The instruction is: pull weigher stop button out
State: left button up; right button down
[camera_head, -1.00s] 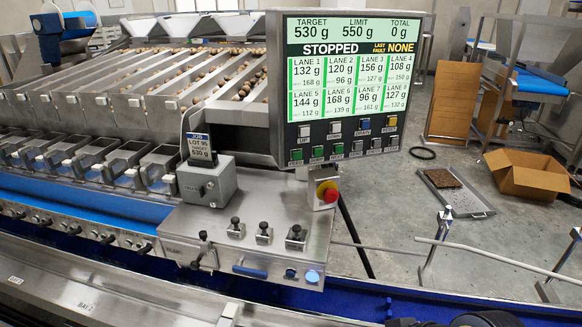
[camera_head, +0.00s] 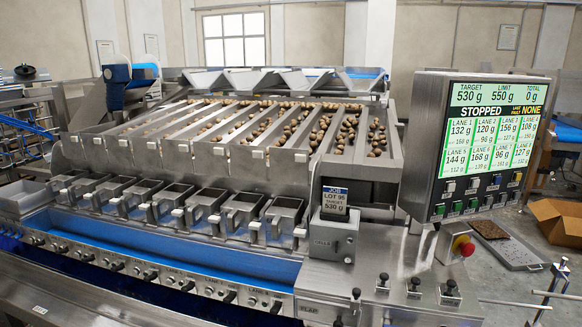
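The weigher's stop button (camera_head: 465,248) is a red mushroom head on a yellow collar. It sits on a small steel box below the screen, at the right in the head view. Whether it is pushed in or out is too small to tell. The weigher screen (camera_head: 492,143) reads STOPPED, with last fault NONE and a total of 0 g. Neither of my grippers shows in the head view.
The steel control panel (camera_head: 390,290) carries several black knobs below the button. A grey box with a job card (camera_head: 334,237) stands to its left. Weigh lanes and a blue belt (camera_head: 170,250) fill the left.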

aim_at(467, 250)
jog(key=j+z, duration=0.15)
jog(key=j, duration=0.45)
jog(key=k+j+z, duration=0.2)
jog(key=j, duration=0.4)
jog(key=j+z, duration=0.15)
jog(key=j, duration=0.5)
jog(key=i+l, duration=0.15)
jog(key=l, duration=0.25)
jog(key=i+l+u, duration=0.1)
jog(key=l, duration=0.25)
jog(key=i+l+u, duration=0.1)
jog(key=i+l, duration=0.3)
jog(key=l, duration=0.1)
